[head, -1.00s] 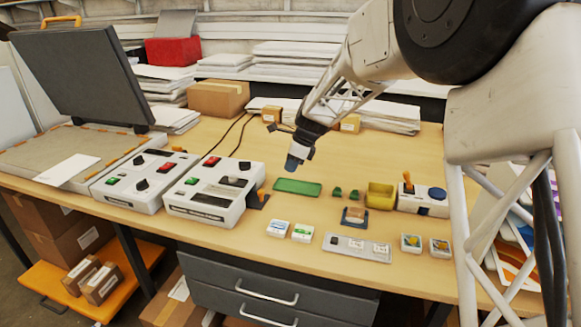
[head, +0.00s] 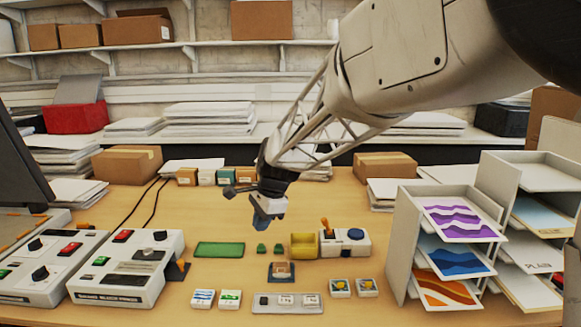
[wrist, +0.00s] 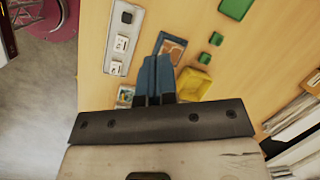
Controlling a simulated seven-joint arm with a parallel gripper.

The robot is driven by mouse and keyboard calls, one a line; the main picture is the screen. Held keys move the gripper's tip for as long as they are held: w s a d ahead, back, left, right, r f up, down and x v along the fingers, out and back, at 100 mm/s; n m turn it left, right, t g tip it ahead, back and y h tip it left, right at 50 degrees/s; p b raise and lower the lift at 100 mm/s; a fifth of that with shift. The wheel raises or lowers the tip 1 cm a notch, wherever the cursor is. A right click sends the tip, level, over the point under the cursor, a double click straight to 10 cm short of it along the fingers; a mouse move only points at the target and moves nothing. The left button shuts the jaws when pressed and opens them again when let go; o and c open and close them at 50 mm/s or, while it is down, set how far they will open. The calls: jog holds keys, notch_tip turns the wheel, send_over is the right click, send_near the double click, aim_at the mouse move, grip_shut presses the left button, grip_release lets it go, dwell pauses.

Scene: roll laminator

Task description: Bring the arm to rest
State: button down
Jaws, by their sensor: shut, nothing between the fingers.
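My gripper (head: 262,222) hangs in the air above the work table (head: 340,212), with its blue fingers pressed together and nothing held. In the head view its tip shows just above two small green blocks (head: 270,248), between the green mat (head: 219,249) and the yellow bin (head: 304,245). The blue fingers also show in the wrist view (wrist: 154,78), seen against the table beside a small blue-edged tray (wrist: 174,47). My arm reaches in from the upper right of the head view.
Two white control boxes (head: 128,268) stand at left. A grey switch plate (head: 288,302) and several small cards lie at the front. Paper trays (head: 450,195) fill the right. Cardboard boxes (head: 128,163) line the back.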

jog(key=s+d+r+n+t+h, duration=0.1)
jog(key=s+d+r+n, duration=0.15)
jog(key=s+d, duration=0.55)
jog(key=s+d+r+n+h, duration=0.1)
jog(key=s+d+n, duration=0.2)
jog(key=s+d, duration=0.55)
jog(key=s+d+f+n, duration=0.1)
jog(key=s+d+n, duration=0.1)
jog(key=s, duration=0.4)
jog(key=s+d+f+n+h, duration=0.1)
jog(key=s+d, duration=0.3)
jog(key=s, duration=0.2)
jog(key=s+d+f+n+t, duration=0.1)
jog(key=s+d+n, duration=0.1)
jog(key=s, duration=0.4)
jog(key=shift+d+f+n+h, duration=0.3)
jog(key=shift+d+f+n, duration=0.1)
jog(key=shift+d, duration=0.35)
